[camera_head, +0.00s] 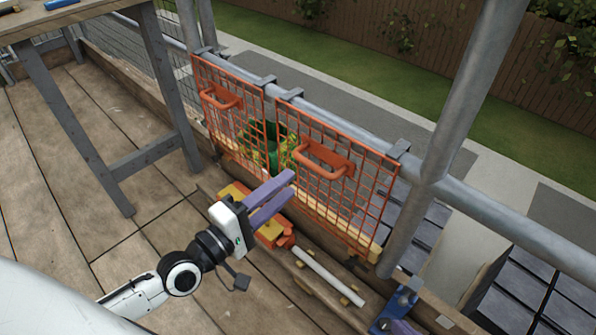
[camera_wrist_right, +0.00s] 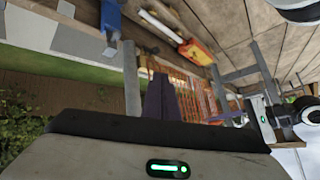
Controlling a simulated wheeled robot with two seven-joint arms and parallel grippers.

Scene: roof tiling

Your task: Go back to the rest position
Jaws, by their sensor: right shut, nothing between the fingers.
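My left gripper (camera_head: 286,184) has purple fingers and a white body. It is over the deck's edge in front of the orange mesh guards, its two fingers apart with nothing seen between them. My right gripper (camera_wrist_right: 160,95) is shut and empty in the right wrist view. The blue tool also shows at the top of the right wrist view (camera_wrist_right: 110,18). Most of my right arm is out of sight.
Orange mesh guards (camera_head: 325,160) hang on a grey scaffold rail (camera_head: 350,120). A yellow and red tool (camera_head: 272,232) and a pale rod (camera_head: 328,277) lie below. A wooden table (camera_head: 55,20) stands at the left. Dark tiles (camera_head: 515,290) lie at the lower right. The plank floor at left is clear.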

